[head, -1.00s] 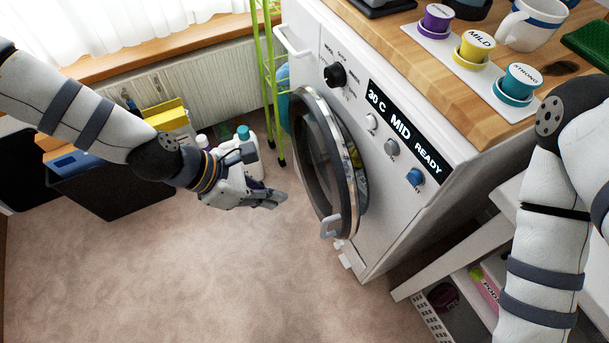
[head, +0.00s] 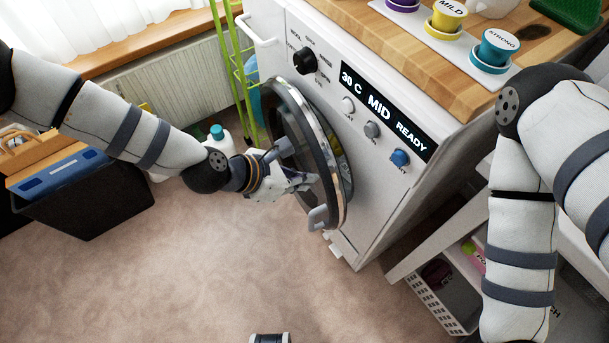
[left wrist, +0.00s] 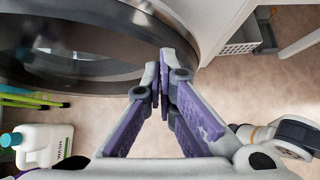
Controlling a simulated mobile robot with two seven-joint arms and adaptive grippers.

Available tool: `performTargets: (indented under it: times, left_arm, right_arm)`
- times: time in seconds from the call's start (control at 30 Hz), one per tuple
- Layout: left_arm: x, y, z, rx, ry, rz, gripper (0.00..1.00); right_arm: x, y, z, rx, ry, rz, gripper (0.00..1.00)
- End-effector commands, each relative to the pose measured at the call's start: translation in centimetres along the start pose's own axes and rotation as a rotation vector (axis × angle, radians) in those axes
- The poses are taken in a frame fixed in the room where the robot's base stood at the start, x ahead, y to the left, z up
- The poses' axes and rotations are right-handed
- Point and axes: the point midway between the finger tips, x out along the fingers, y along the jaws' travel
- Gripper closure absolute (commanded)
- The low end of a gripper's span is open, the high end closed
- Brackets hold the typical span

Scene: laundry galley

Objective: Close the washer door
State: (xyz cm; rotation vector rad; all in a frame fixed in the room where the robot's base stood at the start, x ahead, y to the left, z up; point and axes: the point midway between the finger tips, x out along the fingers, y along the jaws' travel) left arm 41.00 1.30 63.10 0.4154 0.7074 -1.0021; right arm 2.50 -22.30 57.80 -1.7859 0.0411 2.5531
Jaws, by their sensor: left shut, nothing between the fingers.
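The washer (head: 395,190) stands at centre right. Its round door (head: 336,200) is ajar, with a gap between its rim and the front panel. The door's handle (head: 317,217) is at the lower edge of the rim. My left gripper (head: 308,183) is shut and empty, at the outer face of the door; I cannot tell whether it touches. In the left wrist view, the purple-padded fingertips (left wrist: 164,75) meet just below the door's dark ring (left wrist: 100,84). My right arm comes down at the right of the head view, but its gripper is not clearly visible.
A white bottle with a teal cap (left wrist: 45,143) is near my left wrist. A green rack (head: 236,80) stands beside the washer. A white shelf unit is at lower right. Carpet in front is clear.

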Motion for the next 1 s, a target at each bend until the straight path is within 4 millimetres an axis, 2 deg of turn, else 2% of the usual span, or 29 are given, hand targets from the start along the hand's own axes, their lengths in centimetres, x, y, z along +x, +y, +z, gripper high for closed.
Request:
performTargets:
  times: [0.43,0.7,1.0]
  left_arm:
    - [0.6,-0.1,0.5,-0.004,0.0,0.003,1.0]
    - [3.9,-0.8,3.6,-0.086,0.0,0.084,1.0]
    - [3.7,-0.6,3.6,-0.086,0.0,0.086,1.0]
  right_arm:
    - [0.0,0.0,0.0,0.0,0.001,0.0,0.06]
    - [0.2,0.0,0.1,0.0,-0.005,0.0,0.06]
    - [0.1,0.0,0.1,0.0,-0.004,0.0,0.06]
